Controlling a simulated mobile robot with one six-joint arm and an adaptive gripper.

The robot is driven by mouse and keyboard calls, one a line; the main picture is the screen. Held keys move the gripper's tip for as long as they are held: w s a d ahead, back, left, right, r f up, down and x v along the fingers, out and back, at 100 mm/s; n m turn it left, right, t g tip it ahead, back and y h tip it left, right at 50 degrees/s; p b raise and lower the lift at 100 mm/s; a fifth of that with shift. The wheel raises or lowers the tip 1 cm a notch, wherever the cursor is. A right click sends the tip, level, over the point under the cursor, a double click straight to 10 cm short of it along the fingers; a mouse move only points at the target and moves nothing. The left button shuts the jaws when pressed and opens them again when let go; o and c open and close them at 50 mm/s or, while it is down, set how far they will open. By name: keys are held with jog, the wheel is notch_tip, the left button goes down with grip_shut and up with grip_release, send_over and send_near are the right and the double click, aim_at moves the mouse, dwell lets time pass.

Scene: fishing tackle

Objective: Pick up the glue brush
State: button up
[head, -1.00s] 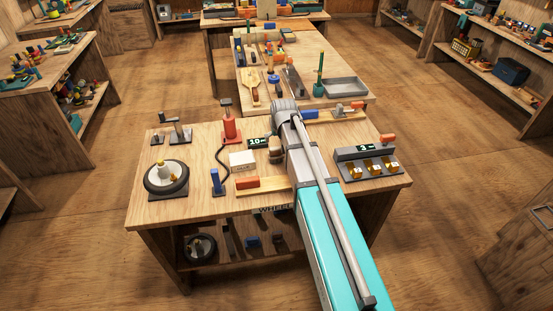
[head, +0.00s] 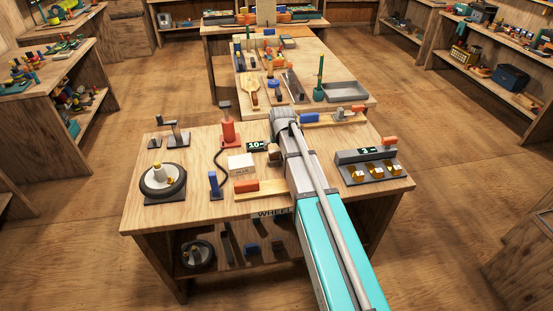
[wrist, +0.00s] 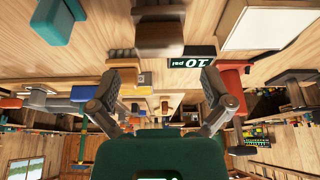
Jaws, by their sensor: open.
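A small brown block with a grey ridged part (head: 274,152) lies on the near bench beside my arm. It shows at the top of the wrist view (wrist: 158,35), beyond my fingertips. It may be the glue brush, but I cannot tell for certain. A green pot with an upright green stick (head: 319,82) stands on the farther bench and could also hold a brush. My gripper (wrist: 163,88) is open, with nothing between its fingers. In the head view my arm hides its fingers.
A "10 psi" sign (head: 257,146) and a white box (head: 241,164) stand close to the brown block. A red jack-like tool (head: 229,132), a wheel (head: 163,182) and a grey rack (head: 366,165) are also on the bench.

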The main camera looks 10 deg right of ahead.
aim_at(276, 150)
jog(key=shift+w+f, duration=0.1)
jog(key=shift+f, duration=0.05)
jog(key=shift+b+x, duration=2.3)
jog(key=shift+x, duration=0.15)
jog(key=shift+w, duration=0.1)
jog(key=c, duration=1)
jog(key=shift+r, duration=0.2)
notch_tip(276, 150, up, 3)
jog(key=p, duration=0.3)
jog(key=shift+f, duration=0.2)
jog(key=s+d+r+p, duration=0.4)
jog(key=s+r+p, duration=0.1)
jog(key=s+d+r+p, duration=0.5)
jog(key=shift+s+d, duration=0.15)
jog(key=shift+d, duration=0.15)
